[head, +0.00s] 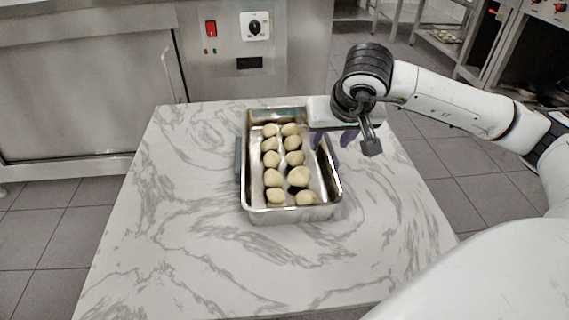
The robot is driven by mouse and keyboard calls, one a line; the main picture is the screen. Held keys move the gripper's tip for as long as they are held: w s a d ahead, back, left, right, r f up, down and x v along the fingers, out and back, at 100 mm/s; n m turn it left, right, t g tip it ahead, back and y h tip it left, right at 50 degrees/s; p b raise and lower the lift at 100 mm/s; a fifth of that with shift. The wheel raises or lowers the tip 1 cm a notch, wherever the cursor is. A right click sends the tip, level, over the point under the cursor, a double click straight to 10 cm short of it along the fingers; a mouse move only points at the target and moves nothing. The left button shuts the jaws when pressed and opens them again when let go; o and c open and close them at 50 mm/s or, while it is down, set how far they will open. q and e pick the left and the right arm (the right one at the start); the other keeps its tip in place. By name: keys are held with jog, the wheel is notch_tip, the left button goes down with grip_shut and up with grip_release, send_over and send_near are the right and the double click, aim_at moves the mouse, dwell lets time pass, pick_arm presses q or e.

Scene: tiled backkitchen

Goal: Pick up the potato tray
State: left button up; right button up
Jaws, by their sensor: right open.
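The potato tray (291,214) is a shiny metal pan with several pale potatoes in two rows. It stands on the marble-patterned table, with a dark handle (238,160) on its left side. My right gripper (333,140) is open at the tray's right rim, towards the back. Its dark fingers point down by that rim, and my arm hides part of the tray's back right corner. I cannot tell whether the fingers touch the tray. My left gripper is not in view.
The marble table (190,250) is clear to the left and in front of the tray. A steel cabinet with a red switch (211,28) and a dial stands behind the table. Metal shelving (440,45) stands at the back right. Grey floor tiles surround the table.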

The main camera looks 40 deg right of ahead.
aim_at(327, 145)
jog(key=x, duration=0.3)
jog(key=shift+s+b, duration=0.1)
jog(key=shift+b, duration=0.25)
jog(key=shift+f, duration=0.3)
grip_shut()
jog(key=shift+w+r, duration=0.15)
jog(key=shift+w, duration=0.05)
